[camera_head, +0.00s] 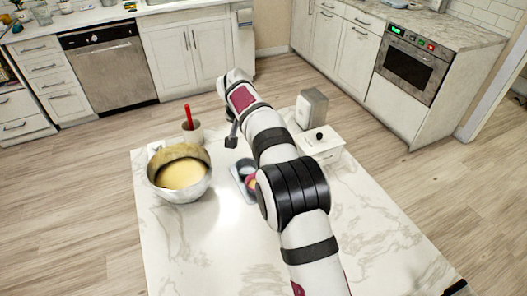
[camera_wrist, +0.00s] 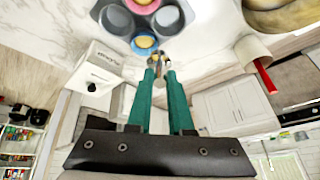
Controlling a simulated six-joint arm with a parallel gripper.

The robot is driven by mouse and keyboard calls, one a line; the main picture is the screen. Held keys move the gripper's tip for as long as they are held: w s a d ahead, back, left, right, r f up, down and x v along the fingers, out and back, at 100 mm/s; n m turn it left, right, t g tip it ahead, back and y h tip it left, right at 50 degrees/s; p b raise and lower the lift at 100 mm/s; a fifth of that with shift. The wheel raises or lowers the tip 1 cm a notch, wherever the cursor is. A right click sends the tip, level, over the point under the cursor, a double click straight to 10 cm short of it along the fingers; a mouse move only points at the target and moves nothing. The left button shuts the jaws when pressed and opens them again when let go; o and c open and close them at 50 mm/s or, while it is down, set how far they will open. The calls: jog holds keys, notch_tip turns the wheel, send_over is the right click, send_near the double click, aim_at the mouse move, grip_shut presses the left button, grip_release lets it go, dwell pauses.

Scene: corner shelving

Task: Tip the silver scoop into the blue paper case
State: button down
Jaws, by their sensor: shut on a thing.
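My gripper (camera_wrist: 160,65) has teal fingers, shut on the silver scoop (camera_wrist: 158,56), of which only a small part shows at the fingertips in the wrist view. The blue paper case (camera_wrist: 135,43) sits in the near cup of a grey muffin tin (camera_wrist: 101,12), just beyond the fingertips. Pale yellow shows within its blue rim; whether this lies in the case or in the scoop's bowl I cannot tell. A pink case (camera_wrist: 143,3) with yellow in it is across the tin. In the head view my arm partly hides the tin (camera_head: 238,176) and the scoop cannot be made out.
A large metal bowl (camera_head: 180,192) of yellow batter stands left of the tin on the marble table (camera_head: 190,260). Behind it is a pale pot (camera_head: 193,132) with a red-handled tool (camera_head: 188,113). A white box (camera_head: 322,147) and a grey block (camera_head: 311,105) stand right of my arm.

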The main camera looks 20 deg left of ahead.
jog(key=shift+w+d+f+n+y, duration=1)
jog(key=shift+w+d+f+n, duration=0.9)
jog(key=shift+d+n, duration=2)
jog(key=s+a+f+n+t+h, duration=0.2)
jog(key=s+a+f+t+h, duration=0.2)
jog(key=a+t+h, duration=0.3)
jog(key=shift+s+a+f+n+h, duration=0.35)
jog(key=shift+s+h, duration=0.2)
jog(key=shift+h, duration=0.75)
jog(key=shift+a, duration=0.1)
jog(key=shift+s+a+f+t+h, duration=0.15)
jog(key=shift+a+f+t+h, duration=0.05)
jog(key=shift+f+t+h, duration=0.1)
jog(key=shift+a, duration=0.1)
